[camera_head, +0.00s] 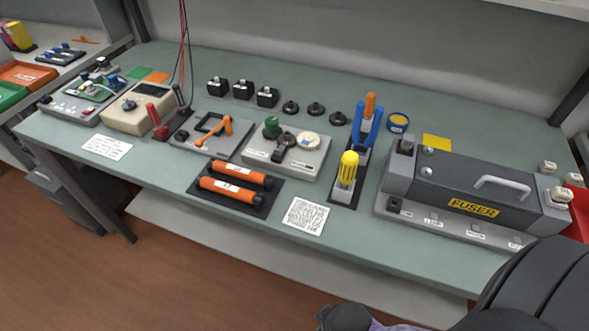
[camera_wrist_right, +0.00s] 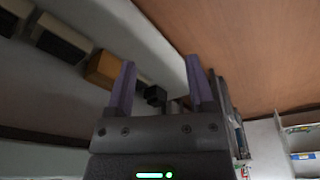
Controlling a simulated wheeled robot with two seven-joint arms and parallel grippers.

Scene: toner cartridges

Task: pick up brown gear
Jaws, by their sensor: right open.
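A small brownish gear (camera_head: 288,139) appears on a light grey plate (camera_head: 262,160) near the middle of the workbench in the head view. It sits between a green round part (camera_head: 271,126) and a cream round gear (camera_head: 307,142). At this size its exact shade and teeth are hard to tell. My right gripper (camera_wrist_right: 161,80) is open and empty in the right wrist view, its two purple fingers apart. It is away from the bench top. My left gripper is not in view.
Two orange rollers (camera_head: 230,189) lie in front of the plate beside a paper note (camera_head: 304,215). A yellow-handled tool (camera_head: 348,166) stands to the right, then a large fuser unit (camera_head: 470,193). Several dark parts (camera_head: 290,107) stand behind. The wrist view shows boxes (camera_wrist_right: 103,69) and floor.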

